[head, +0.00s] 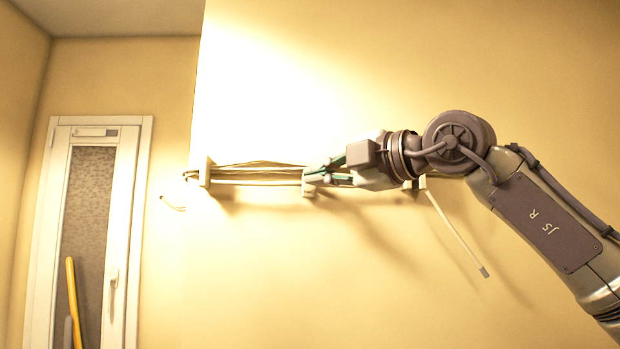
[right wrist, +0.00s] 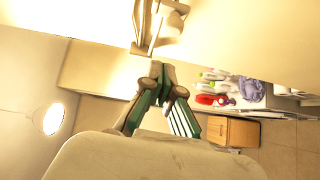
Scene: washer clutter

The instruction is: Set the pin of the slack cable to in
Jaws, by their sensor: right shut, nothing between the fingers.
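Pale cables (head: 255,172) run along the wall between a left bracket (head: 204,172) and a middle bracket (head: 309,186). A loose cable (head: 455,232) slants down from a right bracket (head: 409,186), partly behind my right arm, and ends in a grey tip. My right gripper (head: 326,169) is shut and empty, its green fingers at the middle bracket; I cannot tell if they touch it. In the right wrist view, the gripper (right wrist: 158,72) points at a pale bracket with cable (right wrist: 156,28). I cannot make out which part is the pin. My left gripper is not in view.
A white-framed window or door (head: 93,220) is at the left. The wall (head: 330,280) below the brackets is clear. The right wrist view shows a lit lamp (right wrist: 51,118), a wooden cabinet (right wrist: 232,131), and a red item (right wrist: 206,99) among clutter.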

